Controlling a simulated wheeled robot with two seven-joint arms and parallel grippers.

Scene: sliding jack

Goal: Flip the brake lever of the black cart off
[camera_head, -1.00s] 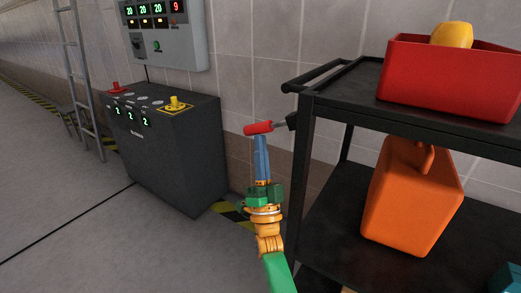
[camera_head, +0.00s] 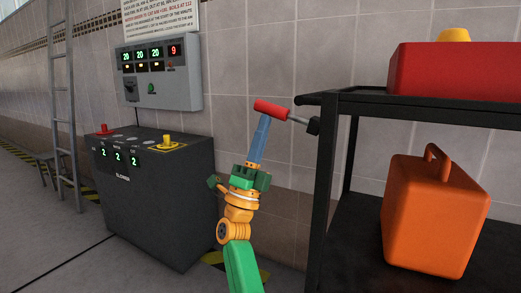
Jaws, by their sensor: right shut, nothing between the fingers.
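The black cart (camera_head: 324,185) stands at the right. Its brake lever has a red handle (camera_head: 271,109) on a thin rod that ends in a dark joint by the cart's left post. The lever points left from the cart, with its red end higher than the joint. My right gripper (camera_head: 264,119) has its blue fingers shut with nothing between them. The fingertips are just below the red handle and seem to touch its underside. My left gripper is not in view.
A red bin (camera_head: 455,72) with a yellow object is on the cart's top shelf. An orange canister (camera_head: 430,215) stands on the lower shelf. A dark control console (camera_head: 155,205), a wall panel (camera_head: 162,75) and a ladder (camera_head: 62,105) are at the left. Open floor lies in front.

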